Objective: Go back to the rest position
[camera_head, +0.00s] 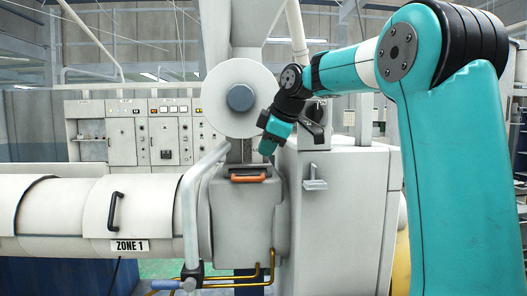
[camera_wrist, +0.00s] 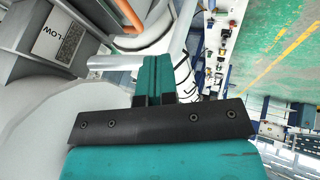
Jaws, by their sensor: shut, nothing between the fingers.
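My arm is teal and black and comes in from the right of the head view. Its gripper (camera_head: 267,146) is in front of the machine, just above the orange handle (camera_head: 248,178) on the grey block and below the large white disc (camera_head: 237,92). In the wrist view, my gripper (camera_wrist: 154,68) has its two teal fingers together with nothing between them. The orange handle also shows at the top of the wrist view (camera_wrist: 130,14), apart from the fingers.
The white barrel marked ZONE 1 (camera_head: 128,246) runs left, with a black handle (camera_head: 114,211). A grey bent pipe (camera_head: 190,205) rises beside the block. A white cabinet (camera_head: 340,215) stands right of it. Control panels (camera_head: 150,130) are behind. Open green floor (camera_wrist: 275,45) shows in the wrist view.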

